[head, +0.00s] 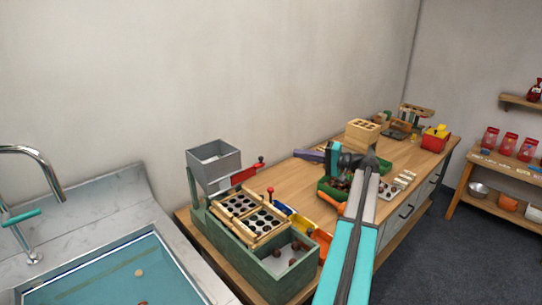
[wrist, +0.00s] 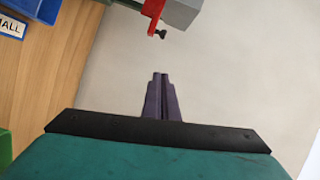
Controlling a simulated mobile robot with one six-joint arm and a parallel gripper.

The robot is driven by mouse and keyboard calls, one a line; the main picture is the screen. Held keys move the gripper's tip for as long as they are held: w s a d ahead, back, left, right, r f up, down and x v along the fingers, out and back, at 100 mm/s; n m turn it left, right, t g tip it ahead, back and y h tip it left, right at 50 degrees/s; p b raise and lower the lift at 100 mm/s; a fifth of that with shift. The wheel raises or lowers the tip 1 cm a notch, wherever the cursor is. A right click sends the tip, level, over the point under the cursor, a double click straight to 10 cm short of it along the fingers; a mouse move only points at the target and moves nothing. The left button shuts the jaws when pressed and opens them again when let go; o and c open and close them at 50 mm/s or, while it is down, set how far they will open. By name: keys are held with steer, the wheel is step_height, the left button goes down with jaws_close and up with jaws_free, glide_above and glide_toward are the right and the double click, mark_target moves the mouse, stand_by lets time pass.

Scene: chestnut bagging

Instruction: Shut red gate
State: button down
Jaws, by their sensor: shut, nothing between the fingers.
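The red gate (head: 243,175) is a flat red plate that sticks out to the right from under the grey hopper (head: 214,165). A small knob stands at its outer end. In the wrist view the red gate (wrist: 155,12) shows at the top edge beside a grey hopper corner (wrist: 181,12), with its dark knob below. My gripper (head: 298,153) is to the right of the gate, apart from it, its purple fingers pointing left toward it. In the wrist view my gripper (wrist: 160,75) is shut and empty, below the knob.
The hopper stands over a green sorting machine (head: 275,262) with a wooden holed tray (head: 250,214) and a second red knob. A sink (head: 90,280) lies at the left. Green bins, an orange scoop (head: 322,243) and a wooden box fill the bench under my arm.

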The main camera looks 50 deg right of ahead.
mark_target(248, 171)
stand_by(0.4)
steer(key=w+a+f+p, duration=0.1)
steer(key=w+a+p, duration=0.2)
steer(key=w+a, duration=0.4)
steer(key=shift+w+f+p, duration=0.15)
steer(key=shift+w+p, duration=0.15)
steer(key=shift+w, duration=0.65)
steer(key=a+b, duration=0.3)
steer(key=a, duration=0.3)
steer(key=shift+w, duration=0.2)
steer(key=shift+a+f, duration=0.1)
steer(key=shift+a, duration=0.05)
stand_by(0.4)
